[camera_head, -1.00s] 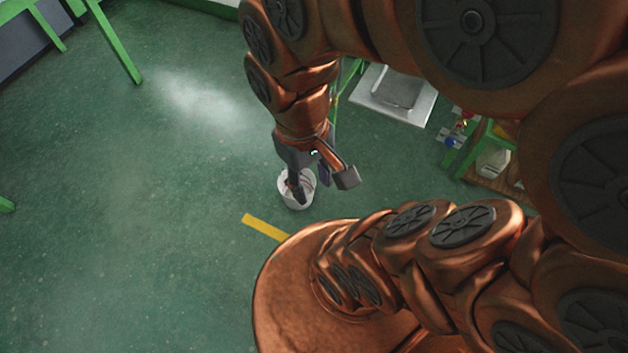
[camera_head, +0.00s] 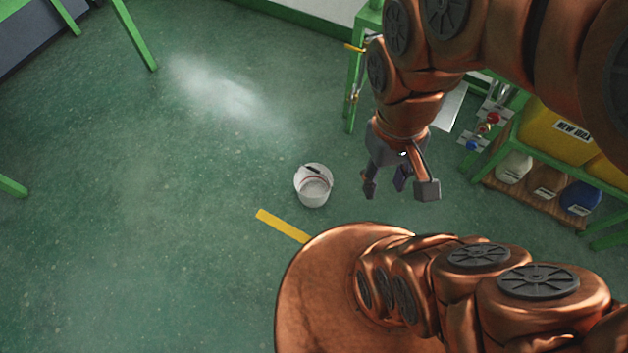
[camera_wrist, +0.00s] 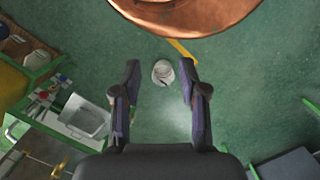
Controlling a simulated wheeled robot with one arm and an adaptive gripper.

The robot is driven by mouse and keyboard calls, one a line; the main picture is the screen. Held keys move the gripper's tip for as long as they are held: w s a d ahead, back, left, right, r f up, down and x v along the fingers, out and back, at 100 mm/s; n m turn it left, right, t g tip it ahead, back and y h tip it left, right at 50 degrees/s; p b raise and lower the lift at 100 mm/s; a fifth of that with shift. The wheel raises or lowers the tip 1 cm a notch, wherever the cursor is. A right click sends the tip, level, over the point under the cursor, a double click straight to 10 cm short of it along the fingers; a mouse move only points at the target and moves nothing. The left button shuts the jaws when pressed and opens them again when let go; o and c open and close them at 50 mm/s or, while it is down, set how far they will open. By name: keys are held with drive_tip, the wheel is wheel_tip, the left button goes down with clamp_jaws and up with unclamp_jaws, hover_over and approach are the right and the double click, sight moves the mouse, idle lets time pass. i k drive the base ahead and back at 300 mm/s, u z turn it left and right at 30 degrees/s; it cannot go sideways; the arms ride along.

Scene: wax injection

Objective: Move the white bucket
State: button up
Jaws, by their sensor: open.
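The white bucket (camera_head: 313,192) stands upright on the green floor in the head view, with a dark handle grip at its rim. My gripper (camera_head: 398,192) is open and empty, to the right of the bucket and apart from it. In the wrist view, the bucket (camera_wrist: 163,73) appears beyond and between the two spread fingers of my gripper (camera_wrist: 158,75). Nothing is held.
A yellow floor stripe (camera_head: 282,226) lies just below the bucket. A green-framed shelf (camera_head: 497,150) with a yellow bin (camera_head: 556,132) and several containers stands at the right. The floor left of the bucket is clear.

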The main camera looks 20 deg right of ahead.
sight(313, 182)
drive_tip(key=u, duration=0.5)
drive_tip(key=k, duration=1.2)
drive_tip(key=u, duration=1.15)
drive_tip(key=i, duration=0.9)
drive_tip(key=z, duration=0.8)
drive_tip(key=i, duration=0.4)
drive_tip(key=z, duration=0.4)
